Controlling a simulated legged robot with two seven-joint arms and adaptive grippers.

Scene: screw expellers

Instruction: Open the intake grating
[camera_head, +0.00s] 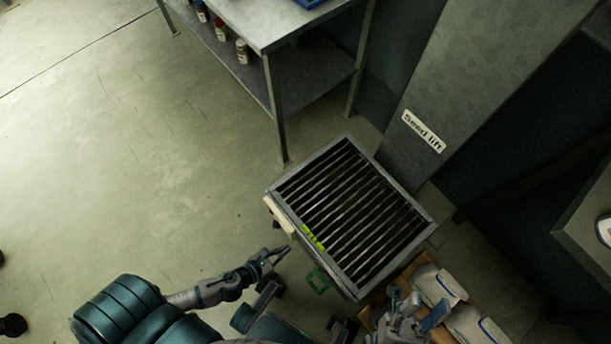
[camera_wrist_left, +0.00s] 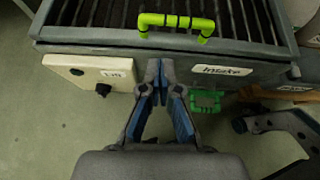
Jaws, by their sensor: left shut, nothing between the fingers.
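The intake grating (camera_head: 350,212) lies flat in the top of a grey metal box, its dark bars inside a pale frame. Its yellow-green bar handle (camera_head: 313,238) is on the near left edge, and the handle also shows in the left wrist view (camera_wrist_left: 176,22). My left gripper (camera_head: 281,252) is shut and empty, left of the box and apart from the handle. In the left wrist view its fingertips (camera_wrist_left: 163,66) point toward the box front, below the handle. My right gripper (camera_head: 405,300) is at the lower right, near the box corner; its fingers are too unclear to judge.
A cream control panel (camera_wrist_left: 92,73) with a black knob is on the box front, left of the "Intake" label (camera_wrist_left: 222,71). A green bracket (camera_wrist_left: 206,102) sits below that label. White sacks (camera_head: 437,285) lie right of the box. A metal table (camera_head: 262,25) stands behind; floor at left is clear.

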